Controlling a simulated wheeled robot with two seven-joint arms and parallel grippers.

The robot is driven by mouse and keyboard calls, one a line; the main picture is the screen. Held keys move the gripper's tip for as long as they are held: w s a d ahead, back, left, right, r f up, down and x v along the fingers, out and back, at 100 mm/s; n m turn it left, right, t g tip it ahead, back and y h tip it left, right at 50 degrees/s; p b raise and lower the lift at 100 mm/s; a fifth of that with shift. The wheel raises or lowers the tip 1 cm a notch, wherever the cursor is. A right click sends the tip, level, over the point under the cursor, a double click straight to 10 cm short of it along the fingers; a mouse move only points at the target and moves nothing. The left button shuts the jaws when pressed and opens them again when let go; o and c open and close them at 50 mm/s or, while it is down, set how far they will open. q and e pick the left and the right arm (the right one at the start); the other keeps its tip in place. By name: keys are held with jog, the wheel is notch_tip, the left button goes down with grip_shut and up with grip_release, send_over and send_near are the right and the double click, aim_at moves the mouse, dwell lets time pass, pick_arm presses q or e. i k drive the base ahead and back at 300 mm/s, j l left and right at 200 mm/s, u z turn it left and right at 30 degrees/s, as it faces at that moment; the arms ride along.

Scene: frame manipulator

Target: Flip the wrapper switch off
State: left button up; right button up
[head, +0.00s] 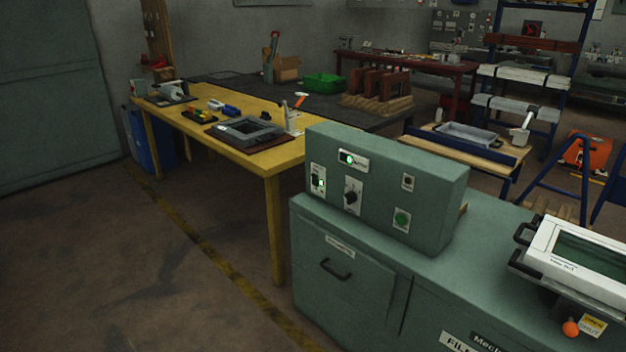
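A green control box (385,190) stands on a green cabinet in the middle of the picture. A black rotary knob (352,196) sits on a white plate beside the switch. A green button (402,218) and a small dark fitting (408,182) are further right. The labels are too small to read, so I cannot tell which control is the wrapper switch. Neither gripper is in view.
The green cabinet (345,278) has a drawer handle. A white-framed machine (585,262) with an orange knob (571,329) stands at right. A yellow table (272,168) with tools and a tray is behind at left. The floor (130,265) at front left is clear.

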aim_at(315, 179)
jog(key=i+j+u, duration=0.1)
jog(key=i+j, duration=1.7)
jog(key=i, duration=0.15)
jog(key=k+u, duration=0.05)
